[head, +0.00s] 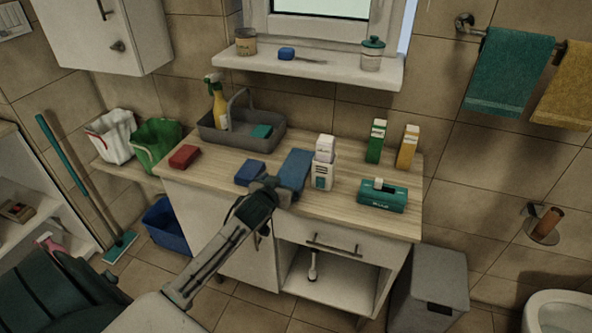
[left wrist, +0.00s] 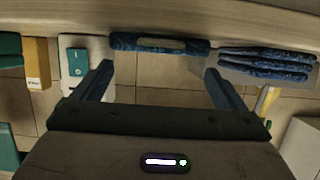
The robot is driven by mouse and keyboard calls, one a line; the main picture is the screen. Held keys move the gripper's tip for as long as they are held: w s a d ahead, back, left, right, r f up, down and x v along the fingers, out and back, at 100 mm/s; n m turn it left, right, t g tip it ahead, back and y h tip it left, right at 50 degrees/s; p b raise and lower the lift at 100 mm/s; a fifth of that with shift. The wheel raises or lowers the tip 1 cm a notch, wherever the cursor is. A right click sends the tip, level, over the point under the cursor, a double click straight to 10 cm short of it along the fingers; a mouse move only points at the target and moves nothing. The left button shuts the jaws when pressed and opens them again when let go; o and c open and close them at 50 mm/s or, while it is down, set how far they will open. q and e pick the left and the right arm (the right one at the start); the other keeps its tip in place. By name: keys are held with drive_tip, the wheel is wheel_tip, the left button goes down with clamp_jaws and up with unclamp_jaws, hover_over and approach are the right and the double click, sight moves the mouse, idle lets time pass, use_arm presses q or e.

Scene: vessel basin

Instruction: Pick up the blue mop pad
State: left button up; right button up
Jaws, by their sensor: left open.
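The blue mop pad (head: 296,168) lies on the wooden counter, left of a white bottle. In the left wrist view the mop pad (left wrist: 160,43) is a long blue strip with a pale slot, just beyond the fingertips. My left gripper (head: 272,186) is at the near end of the pad, over the counter's front edge. In the left wrist view the left gripper (left wrist: 158,72) is open, with nothing visible between its fingers. My right gripper is not in view.
A folded blue cloth stack (head: 250,173) lies close left of the pad. The white bottle (head: 324,172) stands close right, with a teal box (head: 382,196) farther right. A red block (head: 184,156) lies at left.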

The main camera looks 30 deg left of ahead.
sight(291, 175)
use_arm(q)
drive_tip(key=shift+w+a+f, duration=0.1)
drive_tip(key=shift+w+f, duration=0.1)
drive_tip(key=shift+w, duration=0.4)
drive_tip(key=shift+w+a+p, duration=0.1)
drive_tip(key=shift+w+p, duration=0.2)
drive_tip(key=p+x, duration=0.1)
drive_tip(key=x, duration=0.2)
drive_tip(key=shift+w+f, duration=0.15)
drive_tip(key=shift+w, duration=0.05)
drive_tip(key=shift+w+f, duration=0.3)
drive_tip(key=shift+w, duration=0.15)
drive_tip(key=shift+c, duration=0.6)
drive_tip(key=c, duration=0.6)
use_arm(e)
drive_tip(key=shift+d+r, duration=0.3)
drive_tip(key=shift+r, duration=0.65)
